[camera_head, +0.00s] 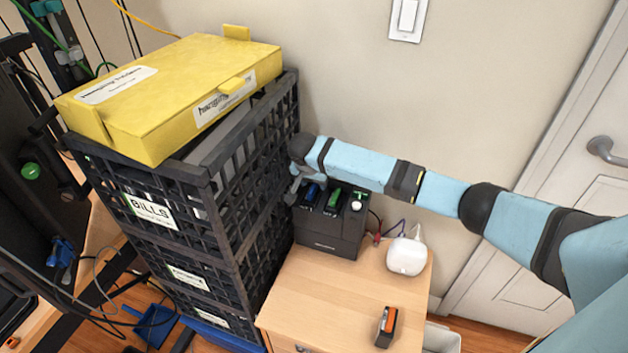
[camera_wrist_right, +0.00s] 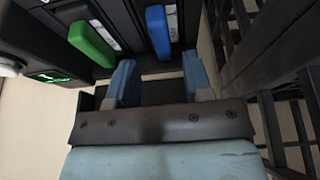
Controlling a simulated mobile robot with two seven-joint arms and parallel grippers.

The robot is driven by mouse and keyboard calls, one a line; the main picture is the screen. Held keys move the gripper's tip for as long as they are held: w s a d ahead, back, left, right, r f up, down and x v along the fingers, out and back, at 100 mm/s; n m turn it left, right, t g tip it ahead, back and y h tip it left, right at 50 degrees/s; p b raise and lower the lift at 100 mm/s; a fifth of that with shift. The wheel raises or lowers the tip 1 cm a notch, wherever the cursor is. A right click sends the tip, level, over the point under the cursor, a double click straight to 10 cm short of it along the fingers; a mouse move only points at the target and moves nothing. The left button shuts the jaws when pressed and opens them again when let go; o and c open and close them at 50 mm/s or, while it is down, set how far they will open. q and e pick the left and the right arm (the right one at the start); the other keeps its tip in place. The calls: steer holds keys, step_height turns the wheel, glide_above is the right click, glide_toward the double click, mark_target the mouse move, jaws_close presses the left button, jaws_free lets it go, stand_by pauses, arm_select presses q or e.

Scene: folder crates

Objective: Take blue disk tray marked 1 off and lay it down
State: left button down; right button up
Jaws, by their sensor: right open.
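A black drive box (camera_head: 325,240) stands on the wooden cabinet, beside the crates. In its top sit a tray with a blue handle (camera_head: 311,195) and one with a green handle (camera_head: 334,198). No number on the blue one is readable. My right gripper (camera_head: 293,188) is at the box's left end, partly hidden by its own wrist. In the right wrist view its two blue fingers (camera_wrist_right: 160,70) are apart, with nothing between them. The blue handle (camera_wrist_right: 157,30) lies just beyond the gap, and the green handle (camera_wrist_right: 90,43) is left of it. My left gripper does not show.
Stacked black crates (camera_head: 187,192) stand close beside my right gripper, with a yellow folder box (camera_head: 165,95) on top. The wooden cabinet (camera_head: 320,290) has free room in front of the drive box. A white device (camera_head: 405,257) and an orange-black object (camera_head: 386,325) stand on it.

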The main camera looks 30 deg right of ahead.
steer(key=shift+p+v, duration=0.55)
steer(key=shift+v, duration=6.45)
steer(key=s+a+f+n+t+y, duration=0.2)
steer(key=s+a+f+n+y, duration=0.2)
steer(key=s+a+f, duration=0.4)
steer(key=s+a+f+n+t+y, duration=0.25)
steer(key=s+a+f+n, duration=0.35)
steer(key=s+f, duration=0.5)
steer(key=s+d+n+t, duration=0.2)
steer(key=s+t, duration=0.1)
steer(key=s, duration=1.1)
arm_select(q)
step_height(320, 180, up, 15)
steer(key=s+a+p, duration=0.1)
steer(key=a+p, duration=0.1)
steer(key=p, duration=1.5)
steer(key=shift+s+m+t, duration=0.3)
arm_select(e)
step_height(320, 180, up, 14)
steer(key=s+d, duration=0.1)
steer(key=shift+f+n+t, duration=0.15)
steer(key=shift+n+t, duration=0.15)
steer(key=shift+t, duration=0.15)
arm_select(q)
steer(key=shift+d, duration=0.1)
arm_select(e)
steer(key=shift+s, duration=0.15)
